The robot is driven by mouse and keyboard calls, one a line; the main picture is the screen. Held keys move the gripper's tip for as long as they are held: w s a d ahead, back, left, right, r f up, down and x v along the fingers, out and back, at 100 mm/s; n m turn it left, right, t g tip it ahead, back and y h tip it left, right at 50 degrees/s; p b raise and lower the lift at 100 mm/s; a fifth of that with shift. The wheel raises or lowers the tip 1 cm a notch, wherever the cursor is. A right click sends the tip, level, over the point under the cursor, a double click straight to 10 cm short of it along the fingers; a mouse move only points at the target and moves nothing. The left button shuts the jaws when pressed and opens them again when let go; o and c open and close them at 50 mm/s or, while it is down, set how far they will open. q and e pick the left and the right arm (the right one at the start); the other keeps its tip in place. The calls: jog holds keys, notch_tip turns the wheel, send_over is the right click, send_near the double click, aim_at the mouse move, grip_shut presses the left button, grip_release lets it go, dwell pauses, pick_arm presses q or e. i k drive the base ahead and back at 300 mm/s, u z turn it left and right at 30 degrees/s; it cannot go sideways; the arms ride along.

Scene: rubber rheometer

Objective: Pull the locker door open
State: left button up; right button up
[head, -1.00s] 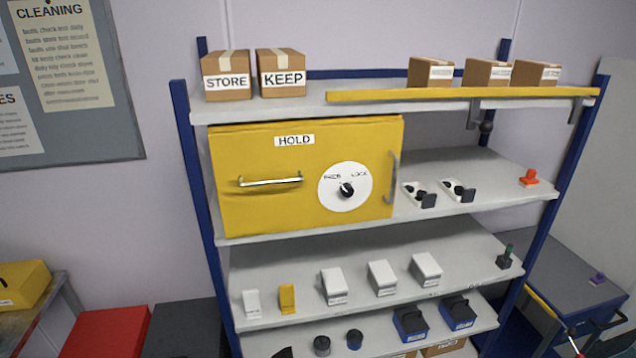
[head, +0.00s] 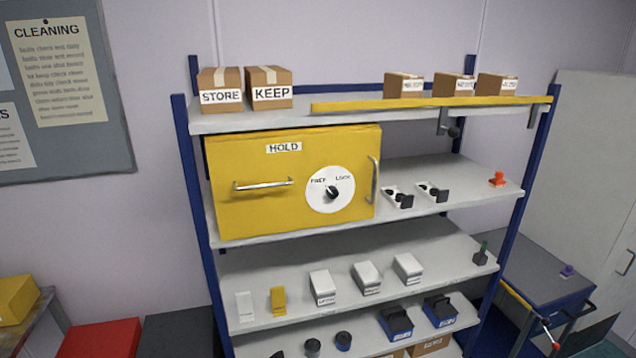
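The yellow locker (head: 250,214) marked HOLD stands on the second shelf of the rack, at its left end. Its front door looks shut. A horizontal silver bar handle (head: 262,185) is on the left part of the door. A white round dial (head: 330,189) with a dark knob, with lettering that seems to read FREE and LOCK, is right of it. A vertical grey handle (head: 374,181) is at the door's right edge. Neither of my grippers is in view.
A shelf rack with blue posts (head: 193,200) holds the locker. STORE box (head: 220,84) and KEEP box (head: 269,82) stand on top. A yellow rail (head: 430,103) runs along the top shelf. Small switches (head: 398,198) sit right of the locker. A blue-grey cabinet (head: 545,270) stands at right.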

aim_at(268, 185)
jog(key=z, duration=0.65)
jog(key=k, duration=0.15)
jog(key=u, duration=1.35)
jog(key=i, duration=0.65)
jog(key=z, duration=0.3)
